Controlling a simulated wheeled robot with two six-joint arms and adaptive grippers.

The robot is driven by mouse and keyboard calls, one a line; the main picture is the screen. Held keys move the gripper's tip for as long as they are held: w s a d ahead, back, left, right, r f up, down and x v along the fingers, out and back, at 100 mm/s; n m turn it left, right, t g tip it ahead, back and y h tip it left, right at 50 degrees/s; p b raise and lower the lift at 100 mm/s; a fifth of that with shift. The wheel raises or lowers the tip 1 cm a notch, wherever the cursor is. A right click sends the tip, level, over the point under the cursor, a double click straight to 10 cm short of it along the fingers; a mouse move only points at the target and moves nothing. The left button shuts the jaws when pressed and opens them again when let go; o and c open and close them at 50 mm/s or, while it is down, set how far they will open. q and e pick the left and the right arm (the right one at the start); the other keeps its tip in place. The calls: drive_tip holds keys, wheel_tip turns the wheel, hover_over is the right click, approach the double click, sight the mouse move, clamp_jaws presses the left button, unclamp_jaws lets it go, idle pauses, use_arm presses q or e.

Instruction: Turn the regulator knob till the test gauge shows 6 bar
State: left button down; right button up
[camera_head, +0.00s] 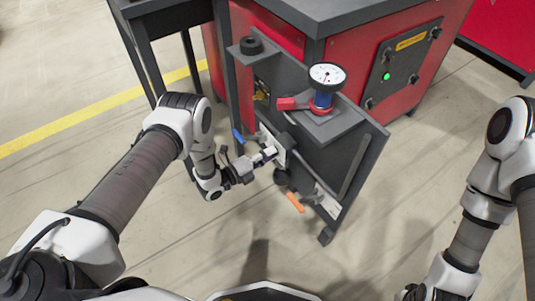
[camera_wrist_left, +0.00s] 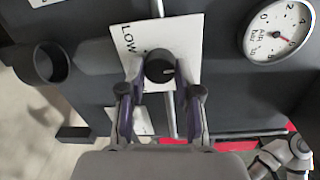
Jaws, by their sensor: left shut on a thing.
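The regulator knob (camera_wrist_left: 160,67) is round and black with a short white mark. It stands in front of a white plate (camera_wrist_left: 187,38) lettered "LOW". My left gripper (camera_wrist_left: 160,92) is shut on the knob, with one finger at each side of it. In the head view my left gripper (camera_head: 267,154) is at the side of the dark panel, and the knob is hard to make out there. A white-faced gauge (camera_head: 327,74) stands on a blue body on the top shelf; its reading is too small to tell.
A dark ring-shaped part (camera_wrist_left: 42,64) is to the left. A red lever (camera_head: 287,103) and orange (camera_head: 295,202) and blue handles (camera_head: 238,137) stick out around the panel. The floor in front is clear.

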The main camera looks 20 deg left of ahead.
use_arm(q)
drive_tip(key=c, duration=0.8)
unclamp_jaws()
drive_tip(key=v, duration=1.2)
drive_tip(key=shift+f, duration=0.15)
